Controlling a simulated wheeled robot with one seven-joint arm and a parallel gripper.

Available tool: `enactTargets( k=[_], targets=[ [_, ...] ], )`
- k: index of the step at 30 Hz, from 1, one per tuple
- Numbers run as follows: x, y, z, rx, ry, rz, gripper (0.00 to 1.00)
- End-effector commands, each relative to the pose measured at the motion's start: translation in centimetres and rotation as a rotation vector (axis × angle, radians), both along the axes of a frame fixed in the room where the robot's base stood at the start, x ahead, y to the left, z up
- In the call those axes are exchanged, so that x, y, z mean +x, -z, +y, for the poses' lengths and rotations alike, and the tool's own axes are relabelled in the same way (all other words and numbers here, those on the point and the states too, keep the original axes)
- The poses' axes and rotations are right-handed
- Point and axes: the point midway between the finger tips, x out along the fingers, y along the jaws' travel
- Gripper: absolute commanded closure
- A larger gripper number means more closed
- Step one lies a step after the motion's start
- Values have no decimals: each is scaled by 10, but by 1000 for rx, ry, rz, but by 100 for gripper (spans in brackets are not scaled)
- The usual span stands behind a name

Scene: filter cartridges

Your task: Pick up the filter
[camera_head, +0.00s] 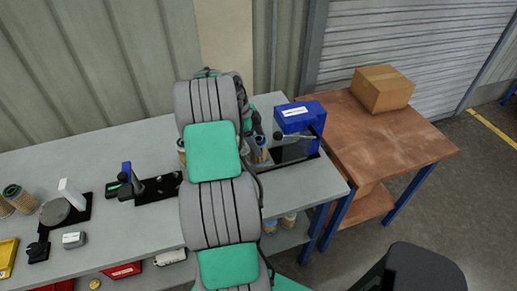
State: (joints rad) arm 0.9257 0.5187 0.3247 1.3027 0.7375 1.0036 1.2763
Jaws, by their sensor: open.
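Filter cartridges with tan bodies show in several places in the head view. One filter (262,150) stands on the grey bench just right of my arm, beside the blue device. Another filter (181,147) shows partly at the left side of my arm, which covers the rest of it. More filters (17,195) stand at the far left of the bench. My grey and green arm reaches over the bench, and its dark wrist part shows near the filter on the right. My gripper's fingers are hidden behind the arm, so I cannot see whether they touch anything.
A blue device (299,117) with a lever stands on a black base at the bench's right end. A black fixture (135,184) and a round grey plate (55,211) are left of my arm. A cardboard box (382,88) sits on a brown table (352,128). Bins lie below the bench.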

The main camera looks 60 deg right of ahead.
Motion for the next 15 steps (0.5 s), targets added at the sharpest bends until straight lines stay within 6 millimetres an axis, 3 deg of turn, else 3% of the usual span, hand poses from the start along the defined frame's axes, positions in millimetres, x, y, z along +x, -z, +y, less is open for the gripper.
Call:
enactTargets(
  k=[6, 15],
  targets=[
    [0, 1, 0, 0, -1, -1, 32],
    [0, 1, 0, 0, -2, -1, 57]
  ],
)
